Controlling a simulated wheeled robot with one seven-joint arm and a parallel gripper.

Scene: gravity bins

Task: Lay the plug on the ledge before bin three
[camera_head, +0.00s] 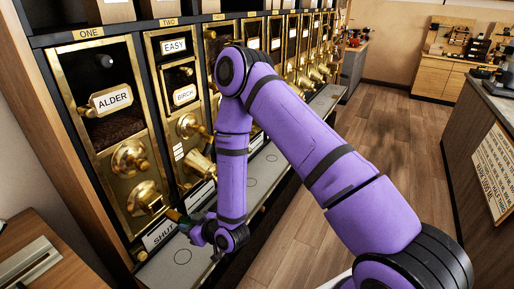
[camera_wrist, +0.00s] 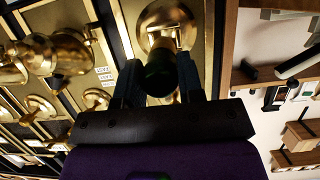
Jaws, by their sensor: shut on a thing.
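The plug (camera_wrist: 160,76) is a dark, stubby piece with a brassy end, held between my two fingers in the wrist view. My gripper (camera_wrist: 160,90) is shut on it. In the head view my gripper (camera_head: 184,222) is low at the front of bin one (camera_head: 115,130), near its brass spout, and the plug shows only as a small dark green and yellow bit. The ledge (camera_head: 205,262) runs along under the bins, with circles marked on it. Bin three (camera_head: 215,40) is mostly hidden behind my arm; its top shows.
Bin two (camera_head: 178,100) stands between bins one and three, with brass knobs and a spout jutting out. More bins recede to the right. A wooden table edge (camera_head: 40,265) is at lower left. The floor to the right is open up to a counter (camera_head: 470,160).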

